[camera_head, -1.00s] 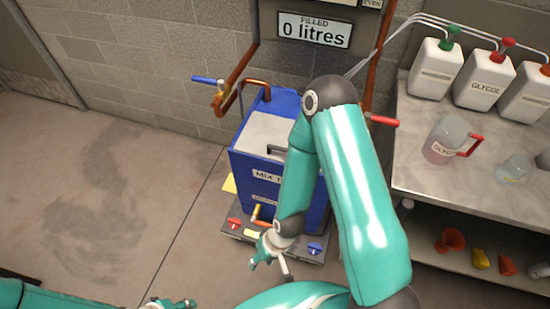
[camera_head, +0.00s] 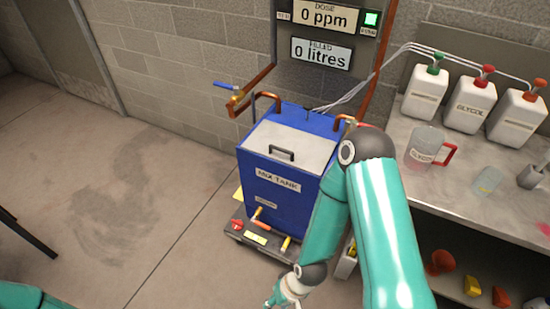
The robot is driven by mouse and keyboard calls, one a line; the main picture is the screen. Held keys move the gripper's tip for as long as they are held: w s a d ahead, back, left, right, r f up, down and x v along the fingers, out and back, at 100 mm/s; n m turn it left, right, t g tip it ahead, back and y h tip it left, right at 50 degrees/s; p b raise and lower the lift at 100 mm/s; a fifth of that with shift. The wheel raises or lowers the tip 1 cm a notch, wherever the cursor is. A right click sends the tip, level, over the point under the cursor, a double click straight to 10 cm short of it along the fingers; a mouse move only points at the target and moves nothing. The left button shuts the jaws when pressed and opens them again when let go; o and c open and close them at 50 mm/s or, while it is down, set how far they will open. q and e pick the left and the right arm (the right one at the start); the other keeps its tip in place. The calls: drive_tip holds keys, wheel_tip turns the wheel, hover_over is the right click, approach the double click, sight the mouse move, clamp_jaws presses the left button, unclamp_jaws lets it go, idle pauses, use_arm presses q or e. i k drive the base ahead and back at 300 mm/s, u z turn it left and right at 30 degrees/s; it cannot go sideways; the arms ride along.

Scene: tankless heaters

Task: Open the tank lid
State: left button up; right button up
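The blue mix tank (camera_head: 272,200) stands on a dark base against the wall. Its light grey lid (camera_head: 291,139) lies flat and closed on top, with a dark handle (camera_head: 281,152) near the front edge. My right arm crosses the tank's right side and hides part of it. My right gripper (camera_head: 284,299) is low in front of the tank, below the lid and apart from the handle. It is partly cut off by the bottom edge, and its fingers are too unclear to judge. My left gripper is out of view; only a piece of my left arm shows at the bottom left.
A blue-handled valve (camera_head: 226,86) and copper pipes flank the tank top. A display panel (camera_head: 322,53) reads 0 litres. At right, a metal bench (camera_head: 400,170) holds white pump bottles (camera_head: 470,105) and a jug (camera_head: 424,146). The floor at left is mostly clear.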

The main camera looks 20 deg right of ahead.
sight(311, 154)
drive_tip(key=z, duration=0.2)
drive_tip(key=i, duration=0.9)
drive_tip(key=u, duration=0.1)
